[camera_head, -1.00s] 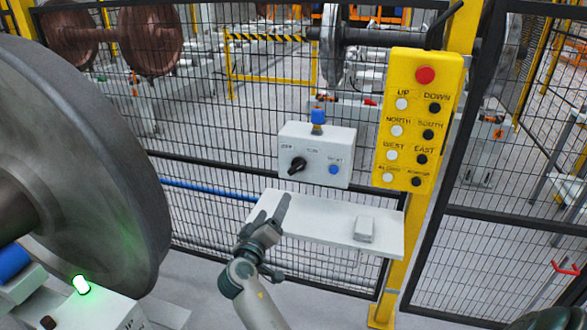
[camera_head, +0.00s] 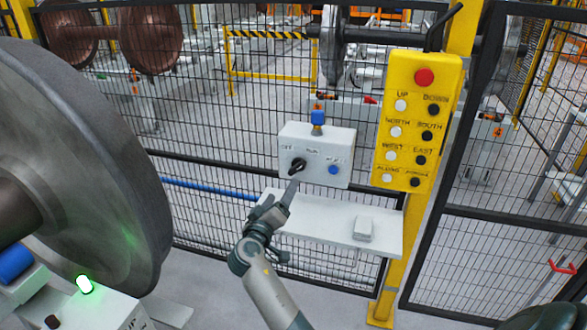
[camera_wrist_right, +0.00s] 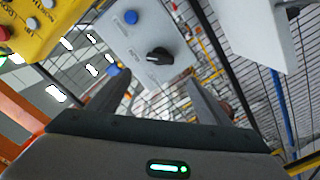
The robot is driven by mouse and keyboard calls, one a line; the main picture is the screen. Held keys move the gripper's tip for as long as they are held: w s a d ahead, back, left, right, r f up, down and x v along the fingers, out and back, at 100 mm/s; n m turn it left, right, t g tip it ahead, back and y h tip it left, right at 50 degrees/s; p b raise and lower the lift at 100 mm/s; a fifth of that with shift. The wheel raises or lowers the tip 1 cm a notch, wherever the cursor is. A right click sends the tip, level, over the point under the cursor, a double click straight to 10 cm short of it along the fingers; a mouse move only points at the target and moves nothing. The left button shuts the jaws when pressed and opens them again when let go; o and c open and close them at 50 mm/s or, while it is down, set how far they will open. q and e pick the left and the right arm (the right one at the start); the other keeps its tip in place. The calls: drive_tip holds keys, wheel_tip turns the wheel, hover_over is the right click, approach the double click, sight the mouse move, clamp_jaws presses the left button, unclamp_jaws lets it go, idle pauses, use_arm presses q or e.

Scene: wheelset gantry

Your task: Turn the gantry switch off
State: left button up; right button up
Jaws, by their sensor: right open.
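The gantry switch is a black rotary knob (camera_head: 297,166) on the front of a light grey control box (camera_head: 342,153), below printed OFF and RUN labels. It also shows in the right wrist view (camera_wrist_right: 158,57); I cannot tell for sure which label it points at. My right gripper (camera_head: 282,194) is open and empty, just below the knob. In the right wrist view its two fingers (camera_wrist_right: 158,98) are spread, with the knob ahead between their tips, apart from them as far as I can see. My left gripper is not in view.
The box also has a blue button (camera_head: 333,170) and a blue top light (camera_head: 317,118). A yellow pendant (camera_head: 408,172) with several buttons stands to the right. A white shelf (camera_head: 335,222) lies below, with a small block (camera_head: 364,229) on it. A large wheel (camera_head: 90,160) fills the left.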

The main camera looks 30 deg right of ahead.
sight(294, 169)
drive_tip(key=p+x, duration=0.3)
drive_tip(key=x, duration=0.8)
drive_tip(key=shift+w+d+r, duration=0.1)
drive_tip(key=shift+w, duration=0.05)
drive_tip(key=shift+w+d, duration=0.45)
drive_tip(key=shift+d, duration=0.15)
drive_tip(key=shift+c, duration=0.6)
drive_tip(key=c, duration=0.9)
